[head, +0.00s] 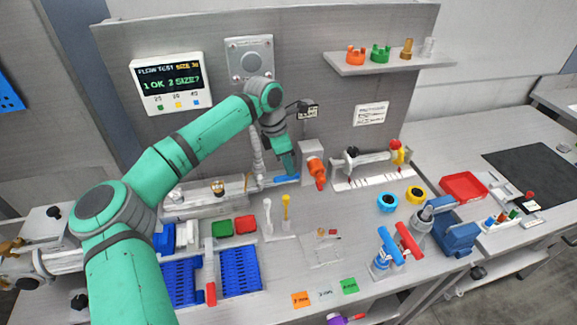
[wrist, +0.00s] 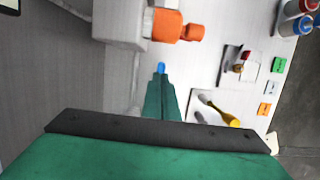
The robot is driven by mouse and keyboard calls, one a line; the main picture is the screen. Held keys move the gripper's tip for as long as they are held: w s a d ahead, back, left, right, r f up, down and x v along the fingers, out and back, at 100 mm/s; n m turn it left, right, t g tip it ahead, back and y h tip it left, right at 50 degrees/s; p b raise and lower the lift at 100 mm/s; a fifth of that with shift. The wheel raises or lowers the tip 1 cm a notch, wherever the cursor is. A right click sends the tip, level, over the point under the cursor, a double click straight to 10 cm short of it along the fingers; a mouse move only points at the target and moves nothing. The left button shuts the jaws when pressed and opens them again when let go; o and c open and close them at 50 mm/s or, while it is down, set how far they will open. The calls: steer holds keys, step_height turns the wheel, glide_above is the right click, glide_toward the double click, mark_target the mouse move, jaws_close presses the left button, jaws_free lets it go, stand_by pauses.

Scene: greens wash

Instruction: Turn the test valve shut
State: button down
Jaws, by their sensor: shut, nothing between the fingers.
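A blue lever (head: 286,179), which looks like the test valve's handle, lies roughly level along the bench fixture in the head view. My gripper (head: 288,163) is just above it, pointing down, with its fingers shut. In the wrist view the shut green fingers (wrist: 160,85) reach forward, and a small blue end of the lever (wrist: 160,68) shows just past their tips. The rest of the lever is hidden behind the fingers there. I cannot tell whether the fingers touch it.
A grey block with an orange nozzle (head: 317,172) stands close on the right; the nozzle also shows in the wrist view (wrist: 168,25). A display (head: 171,82) reads "1 OK 2 SIZE?". Blue racks (head: 240,270) sit front left.

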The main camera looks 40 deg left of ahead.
steer(key=shift+d+f, duration=0.1)
steer(key=shift+f, duration=0.1)
steer(key=shift+w+r, duration=0.1)
steer(key=shift+r, duration=0.45)
steer(key=w+d+v, duration=0.1)
steer(key=w+v, duration=0.1)
steer(key=v, duration=1.1)
steer(key=shift+w+d+r, duration=0.25)
steer(key=shift+w+r, duration=0.05)
steer(key=shift+r, duration=0.05)
